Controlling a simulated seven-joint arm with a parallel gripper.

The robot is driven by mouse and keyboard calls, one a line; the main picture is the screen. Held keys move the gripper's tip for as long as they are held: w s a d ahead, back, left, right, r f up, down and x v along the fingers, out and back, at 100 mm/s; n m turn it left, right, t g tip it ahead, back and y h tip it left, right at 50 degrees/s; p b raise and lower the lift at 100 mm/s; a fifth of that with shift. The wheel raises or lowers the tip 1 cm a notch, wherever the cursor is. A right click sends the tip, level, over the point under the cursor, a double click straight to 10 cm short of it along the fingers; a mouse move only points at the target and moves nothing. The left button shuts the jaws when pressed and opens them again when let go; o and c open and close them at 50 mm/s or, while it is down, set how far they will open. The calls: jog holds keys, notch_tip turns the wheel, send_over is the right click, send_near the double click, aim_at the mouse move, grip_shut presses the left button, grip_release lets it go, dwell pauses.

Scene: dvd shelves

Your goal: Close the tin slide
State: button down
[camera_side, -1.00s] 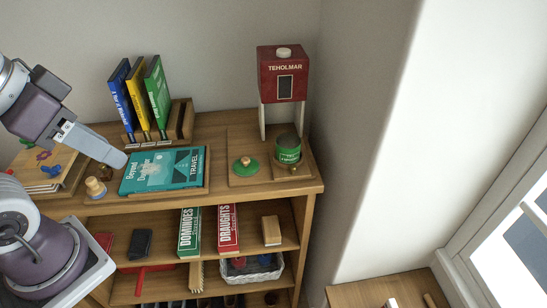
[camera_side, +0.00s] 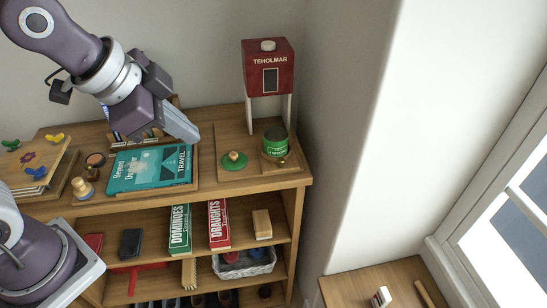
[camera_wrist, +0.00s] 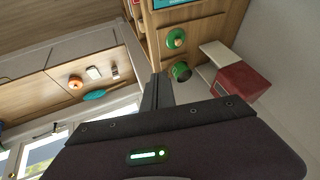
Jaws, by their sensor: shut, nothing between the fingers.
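A green tin (camera_side: 275,141) stands open-topped on a wooden board (camera_side: 226,133) at the right end of the shelf top, below the red TEHOLMAR box (camera_side: 268,75) on white legs. A small brass-coloured knob (camera_side: 283,160) shows at the tin's front foot; how far any slide is open cannot be told. A green lid with a wooden knob (camera_side: 233,159) lies left of the tin. My gripper (camera_side: 192,134) is shut and empty, above the teal book and left of the tin. In the wrist view, my fingers (camera_wrist: 157,92) point toward the green tin (camera_wrist: 181,72) and lid (camera_wrist: 176,38).
The teal travel book (camera_side: 150,168) lies on a wooden stand left of the board. Upright books stand behind, mostly hidden by my arm. A small wooden stamp-like piece (camera_side: 82,188) is farther left. A wall closes the right side.

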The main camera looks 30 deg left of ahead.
aim_at(266, 136)
jog(key=w+d+f+m, duration=0.1)
jog(key=w+d+f, duration=0.1)
jog(key=w+f, duration=0.2)
jog(key=w+d+f+m+h, duration=0.1)
jog(key=w+d+f+m, duration=0.1)
jog(key=w+f, duration=0.3)
jog(key=w+d+f+m, duration=0.2)
jog(key=w+d+f, duration=0.1)
jog(key=w+f, duration=0.1)
jog(key=shift+x, duration=0.75)
jog(key=shift+w+a+f, duration=0.1)
jog(key=shift+w, duration=0.15)
jog(key=w+a, duration=0.5)
jog(key=a, duration=0.1)
jog(key=shift+w, duration=0.4)
jog(key=shift+d, duration=0.1)
